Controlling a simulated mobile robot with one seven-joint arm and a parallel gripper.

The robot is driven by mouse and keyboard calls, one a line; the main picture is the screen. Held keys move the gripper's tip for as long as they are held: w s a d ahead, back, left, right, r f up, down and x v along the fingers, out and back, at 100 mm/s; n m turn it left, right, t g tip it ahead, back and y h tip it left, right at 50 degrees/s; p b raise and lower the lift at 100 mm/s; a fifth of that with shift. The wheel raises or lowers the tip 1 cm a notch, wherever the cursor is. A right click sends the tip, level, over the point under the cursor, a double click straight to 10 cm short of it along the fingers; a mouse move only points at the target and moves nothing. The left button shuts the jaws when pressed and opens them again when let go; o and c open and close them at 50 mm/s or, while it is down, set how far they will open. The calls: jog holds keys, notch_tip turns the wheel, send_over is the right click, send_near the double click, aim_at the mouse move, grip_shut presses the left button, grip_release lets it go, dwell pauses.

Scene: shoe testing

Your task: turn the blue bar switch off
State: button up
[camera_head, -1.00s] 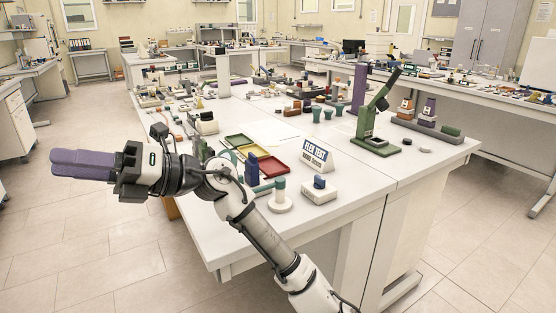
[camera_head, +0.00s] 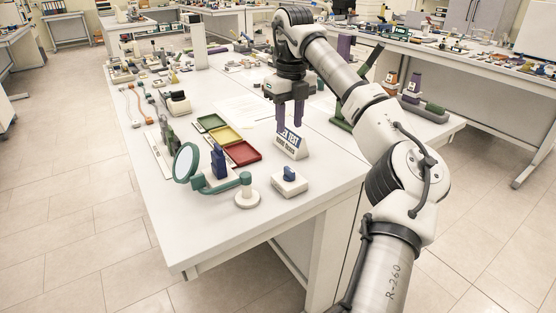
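A small white box with a blue bar-shaped knob (camera_head: 290,175), which looks like the blue bar switch, sits near the table's front edge. Its on or off position is too small to tell. My gripper (camera_head: 289,122) points down with two purple fingers parted, nothing visible between them. It is above the table, behind the "FLEX TEST" sign (camera_head: 290,144) in the picture and apart from the blue knob.
An upright dark blue block (camera_head: 219,163) is beside green, yellow and red trays (camera_head: 243,153). The front table strip (camera_head: 230,236) is clear.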

aim_at(290, 169)
jog(key=f+p, duration=0.1)
jog(key=f, duration=0.6)
jog(key=f+p, duration=0.1)
jog(key=f, duration=0.5)
jog(key=shift+d+f, duration=0.2)
jog(key=shift+f, duration=0.2)
jog(key=shift+c, duration=0.2)
grip_shut()
